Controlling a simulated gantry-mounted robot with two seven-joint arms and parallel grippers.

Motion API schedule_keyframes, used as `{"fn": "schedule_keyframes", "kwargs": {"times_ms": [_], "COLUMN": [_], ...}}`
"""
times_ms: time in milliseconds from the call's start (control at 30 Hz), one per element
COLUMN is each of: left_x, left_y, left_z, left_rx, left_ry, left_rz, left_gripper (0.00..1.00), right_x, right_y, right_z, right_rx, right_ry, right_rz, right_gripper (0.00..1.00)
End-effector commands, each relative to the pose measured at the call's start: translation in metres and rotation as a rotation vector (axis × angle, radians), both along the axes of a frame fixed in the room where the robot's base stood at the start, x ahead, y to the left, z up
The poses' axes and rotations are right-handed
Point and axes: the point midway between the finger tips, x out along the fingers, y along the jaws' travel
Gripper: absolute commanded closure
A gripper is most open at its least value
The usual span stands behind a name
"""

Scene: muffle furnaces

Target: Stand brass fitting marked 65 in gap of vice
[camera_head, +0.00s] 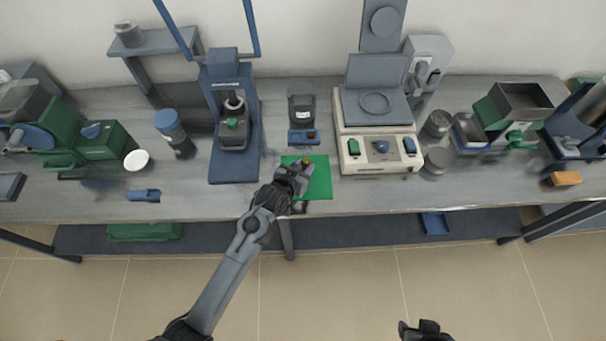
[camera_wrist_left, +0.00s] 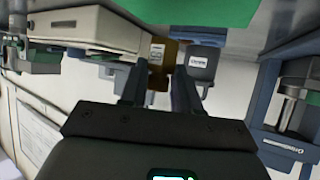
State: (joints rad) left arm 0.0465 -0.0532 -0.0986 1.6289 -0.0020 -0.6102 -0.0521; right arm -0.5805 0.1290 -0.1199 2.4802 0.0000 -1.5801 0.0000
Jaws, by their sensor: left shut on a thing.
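The brass fitting (camera_wrist_left: 162,52) is between the fingers of my left gripper (camera_wrist_left: 158,82) in the wrist view. It bears a pale label whose marking is too small to read. In the head view the left gripper (camera_head: 300,172) is over the green mat (camera_head: 320,184), shut on the fitting, with only a small brass-coloured bit (camera_head: 307,160) showing. A low blue block (camera_head: 304,138), which looks like the vice, lies just behind the mat; its gap cannot be made out. My right gripper (camera_head: 425,329) shows dark at the bottom edge, away from the bench.
A dark labelled box (camera_head: 302,105) stands behind the blue block. A blue press (camera_head: 233,165) is to the left, and a cream instrument (camera_head: 378,150) to the right. An orange block (camera_head: 563,179) lies far right. The bench front left of the press holds a small blue piece (camera_head: 143,195).

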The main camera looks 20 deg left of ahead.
Motion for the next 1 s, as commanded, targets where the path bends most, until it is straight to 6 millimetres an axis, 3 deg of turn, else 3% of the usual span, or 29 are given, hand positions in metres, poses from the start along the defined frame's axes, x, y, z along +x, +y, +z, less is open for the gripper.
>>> {"fn": "schedule_keyframes", "kwargs": {"times_ms": [233, 500, 933, 967, 1000], "left_x": [0.004, 0.004, 0.004, 0.003, 0.003], "left_y": [0.002, 0.002, 0.002, 0.002, 0.002], "left_z": [-0.01, -0.04, -0.046, -0.045, -0.045], "left_rx": [0.0, 0.0, 0.001, 0.0, 0.0], "left_ry": [0.0, -0.001, -0.001, 0.001, 0.001], "left_rz": [0.0, 0.0, 0.0, 0.0, 0.0], "left_gripper": [1.0, 1.0, 1.0, 0.64, 0.58], "right_x": [0.0, 0.0, 0.0, 0.0, 0.0], "right_y": [0.001, 0.002, 0.003, 0.003, 0.003], "right_z": [-0.002, -0.008, -0.008, -0.008, -0.008], "right_rx": [0.003, 0.009, 0.012, 0.012, 0.012], "right_ry": [-0.001, -0.001, 0.0, 0.0, 0.0], "right_rz": [-0.001, -0.005, -0.008, -0.008, -0.008], "right_gripper": [0.57, 0.57, 0.57, 0.57, 0.57]}}
